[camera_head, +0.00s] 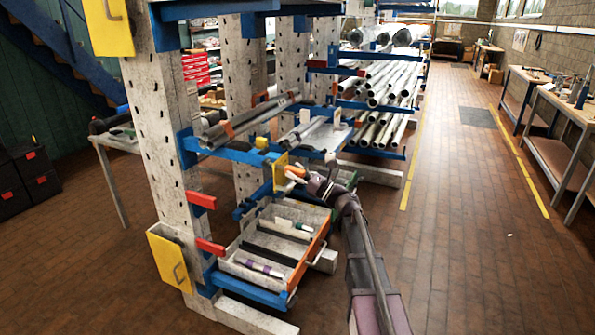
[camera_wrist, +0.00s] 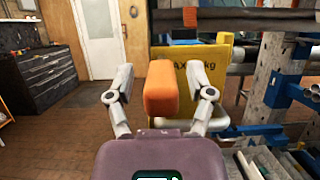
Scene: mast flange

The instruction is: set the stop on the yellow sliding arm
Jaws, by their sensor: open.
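An orange block (camera_wrist: 161,88), which looks like the stop, stands between the fingers of my gripper (camera_wrist: 163,92) in the wrist view. A gap shows on each side of it, so the fingers are open and not closed on it. Behind it is a yellow plate (camera_wrist: 216,75) with partly hidden "MAX kg" lettering. In the head view my gripper (camera_head: 304,180) is at the orange block (camera_head: 295,171), just right of the yellow plate (camera_head: 280,172) on the rack. Whether the block touches the plate or its arm, I cannot tell.
A grey tray (camera_head: 242,272) with several rods lies on the rack below my gripper. Blue rack arms and long tubes (camera_head: 380,82) stand behind. Red end pieces (camera_head: 202,199) jut from the near post.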

